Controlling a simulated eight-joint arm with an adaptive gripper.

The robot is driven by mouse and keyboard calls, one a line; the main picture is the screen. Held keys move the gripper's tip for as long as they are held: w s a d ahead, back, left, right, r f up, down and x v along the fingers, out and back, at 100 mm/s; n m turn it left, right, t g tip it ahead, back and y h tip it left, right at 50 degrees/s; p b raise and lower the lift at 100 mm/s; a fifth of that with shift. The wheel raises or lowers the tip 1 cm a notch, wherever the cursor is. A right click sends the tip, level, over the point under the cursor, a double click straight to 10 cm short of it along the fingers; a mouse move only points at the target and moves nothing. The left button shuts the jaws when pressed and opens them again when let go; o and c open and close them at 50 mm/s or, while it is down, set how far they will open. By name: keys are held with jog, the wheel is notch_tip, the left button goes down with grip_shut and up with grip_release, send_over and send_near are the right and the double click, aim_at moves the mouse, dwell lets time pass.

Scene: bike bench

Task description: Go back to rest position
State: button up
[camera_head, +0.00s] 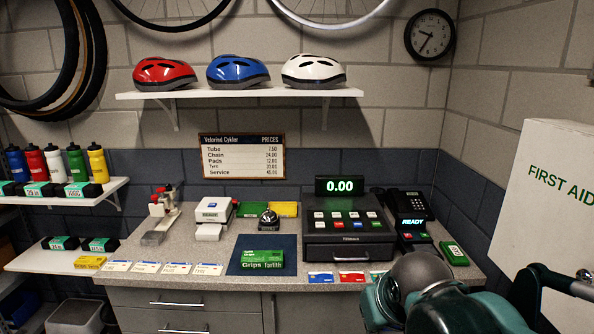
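My arm shows at the bottom right corner as teal and grey links, in front of the right end of the counter. No gripper fingertips can be made out, so what my gripper holds, if anything, cannot be seen. A green box marked "Grips" (262,258) lies on a dark blue mat (288,243) on the speckled counter (220,249). No part of my arm that shows is at the mat or the box.
A cash register (347,252) and a card terminal (412,229) stand on the counter's right half. A bell (269,219) is behind the mat. A first aid cabinet (545,200) and a dark bar with a metal rod (568,286) are at the right.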

jog(key=s+d+f+m, duration=0.2)
jog(key=s+d, duration=0.2)
jog(key=s, duration=0.4)
jog(key=shift+d+t, duration=0.15)
jog(key=shift+t, duration=0.25)
